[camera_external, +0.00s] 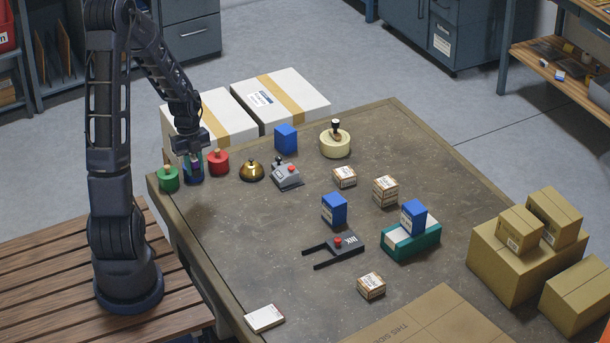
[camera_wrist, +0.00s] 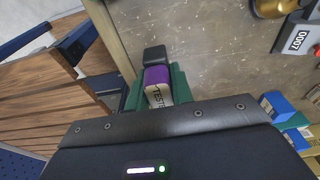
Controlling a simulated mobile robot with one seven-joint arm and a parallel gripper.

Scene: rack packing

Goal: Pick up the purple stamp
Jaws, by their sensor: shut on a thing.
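The purple stamp shows in the wrist view (camera_wrist: 157,76) as a purple body with a pale lettered side and a dark block at its far end. My gripper is shut on it, with a green finger on each side (camera_wrist: 156,92). In the external view my gripper (camera_external: 192,160) points down at the table's far left corner, and the stamp's dark purple-blue lower part (camera_external: 193,179) shows beneath it. I cannot tell whether the stamp touches the table.
A green stamp (camera_external: 168,180) stands close on the left and a red stamp (camera_external: 217,162) close on the right. A brass bell (camera_external: 251,170) and a grey numbered device (camera_external: 287,174) are further right.

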